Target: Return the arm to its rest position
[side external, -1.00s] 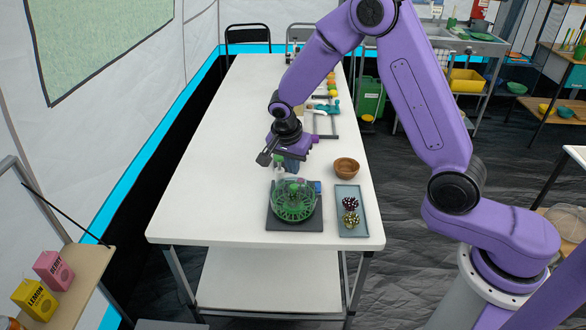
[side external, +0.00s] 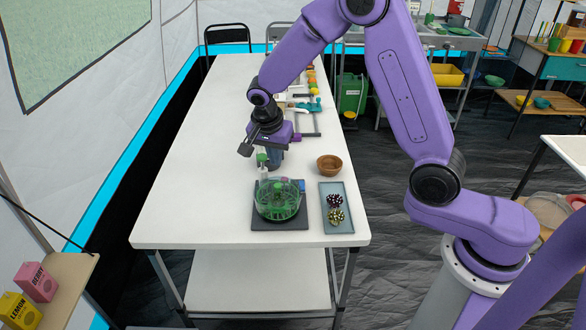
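My gripper (side external: 268,160) is above the white table (side external: 190,185), just behind the green see-through round container (side external: 278,200). It points down. Its fingers are small and partly hidden by the wrist, so I cannot tell whether they are open or shut. A small green and white piece (side external: 262,163) shows at the left of the fingers; I cannot tell whether it is held. The green container sits on a dark square base (side external: 262,222) near the table's front edge.
A brown wooden bowl (side external: 329,165) stands right of my gripper. A blue-grey tray (side external: 338,190) holds dark and olive patterned objects (side external: 335,208). Coloured items and a rack (side external: 305,115) lie farther back. The table's left side is clear.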

